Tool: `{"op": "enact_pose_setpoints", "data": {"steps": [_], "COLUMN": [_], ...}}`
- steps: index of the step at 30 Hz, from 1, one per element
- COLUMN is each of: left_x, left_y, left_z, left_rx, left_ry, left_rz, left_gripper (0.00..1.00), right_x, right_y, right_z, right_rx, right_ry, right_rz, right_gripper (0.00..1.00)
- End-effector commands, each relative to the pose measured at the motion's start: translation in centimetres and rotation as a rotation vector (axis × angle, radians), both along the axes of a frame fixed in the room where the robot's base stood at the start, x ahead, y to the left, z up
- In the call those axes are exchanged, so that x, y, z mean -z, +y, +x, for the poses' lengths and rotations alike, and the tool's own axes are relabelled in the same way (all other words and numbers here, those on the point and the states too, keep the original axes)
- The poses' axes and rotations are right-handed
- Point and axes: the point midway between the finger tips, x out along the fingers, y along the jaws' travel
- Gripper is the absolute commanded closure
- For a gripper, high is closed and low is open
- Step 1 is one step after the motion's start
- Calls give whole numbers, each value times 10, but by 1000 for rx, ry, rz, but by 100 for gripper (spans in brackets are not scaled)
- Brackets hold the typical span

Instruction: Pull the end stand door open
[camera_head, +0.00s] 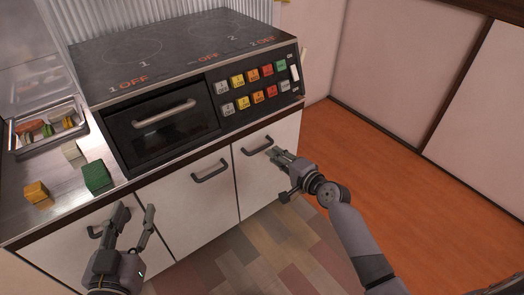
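The white cabinet front under the counter has three doors, each with a dark handle. The right-end door (250,185) appears closed. Its handle (256,150) is partly hidden at its right end by my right gripper (277,155), whose fingers are at or very near it; I cannot tell whether they grip it. The middle door (190,215) is closed, with its handle (210,172) clear. My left gripper (136,212) is open and empty in front of the left door (75,252), beside that door's handle (95,232).
Above are a dark oven (160,122), a hob (150,50) and a panel of coloured buttons (250,85). Loose blocks, including a green one (97,177), sit on the counter beside a metal tray (20,148). Orange floor (410,195) is open at right.

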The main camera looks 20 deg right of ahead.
Motion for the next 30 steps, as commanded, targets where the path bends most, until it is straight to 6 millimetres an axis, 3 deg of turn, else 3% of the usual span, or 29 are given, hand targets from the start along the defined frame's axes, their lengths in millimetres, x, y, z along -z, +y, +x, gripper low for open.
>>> {"op": "enact_pose_setpoints", "data": {"steps": [9, 15, 21, 30], "left_x": [-59, -88, -100, -102], "left_y": [-8, -10, -10, -10], "left_z": [-3, -12, -18, -19], "left_rx": [20, 29, 32, 32], "left_ry": [-331, -486, -555, -564], "left_rz": [-87, -130, -150, -152], "left_gripper": [60, 60, 60, 60], "right_x": [12, 16, 16, 16], "right_y": [17, 23, 25, 25], "right_z": [45, 62, 69, 69], "right_rx": [0, 0, 0, 0], "right_ry": [0, 1, 1, 1], "right_rz": [-1, -1, -3, -3], "right_gripper": [81, 81, 81, 82]}}
